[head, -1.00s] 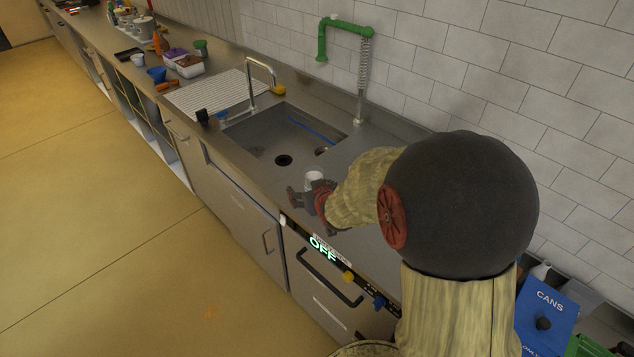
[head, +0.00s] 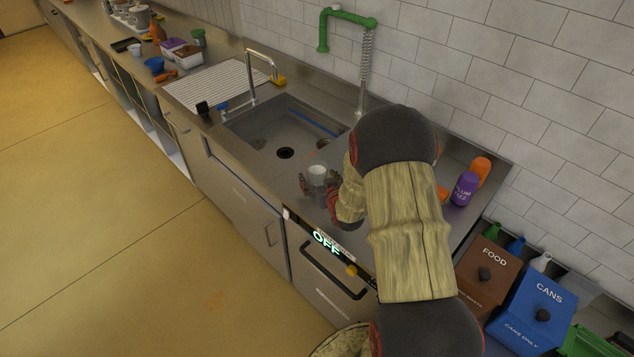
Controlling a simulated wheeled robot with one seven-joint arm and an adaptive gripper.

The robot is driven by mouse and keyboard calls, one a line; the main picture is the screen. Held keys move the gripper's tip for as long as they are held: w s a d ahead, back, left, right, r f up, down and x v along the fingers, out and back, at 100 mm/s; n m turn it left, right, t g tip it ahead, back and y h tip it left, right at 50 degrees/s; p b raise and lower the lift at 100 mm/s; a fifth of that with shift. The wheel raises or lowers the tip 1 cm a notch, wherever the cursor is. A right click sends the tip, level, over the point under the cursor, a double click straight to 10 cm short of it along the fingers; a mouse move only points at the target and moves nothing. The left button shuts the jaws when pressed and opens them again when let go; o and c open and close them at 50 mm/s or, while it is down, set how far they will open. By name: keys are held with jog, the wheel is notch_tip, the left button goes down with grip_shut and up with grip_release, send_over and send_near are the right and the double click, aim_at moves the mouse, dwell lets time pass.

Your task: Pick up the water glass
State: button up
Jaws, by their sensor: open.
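A small clear glass with a whitish look (head: 317,172) stands upright on the steel counter, near the front right corner of the sink. My gripper (head: 319,187) is open at the glass. One dark finger shows to the left of the glass and the red and dark rest of the gripper to its right. The glass appears between the fingers or just beyond them; I cannot tell which, nor whether they touch it. My arm hides part of the counter to the right.
The sink (head: 270,138) lies just left of the glass, with a steel tap (head: 252,75) behind. A green spray tap (head: 345,22) stands at the wall. A purple bottle (head: 464,189) and an orange bottle (head: 481,170) stand right of my arm. FOOD (head: 490,270) and CANS (head: 540,305) bins sit lower right.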

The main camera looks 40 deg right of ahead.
jog(key=shift+w+d+f, duration=0.2)
jog(key=shift+w, duration=0.35)
jog(key=shift+c, duration=0.3)
jog(key=c, duration=1.4)
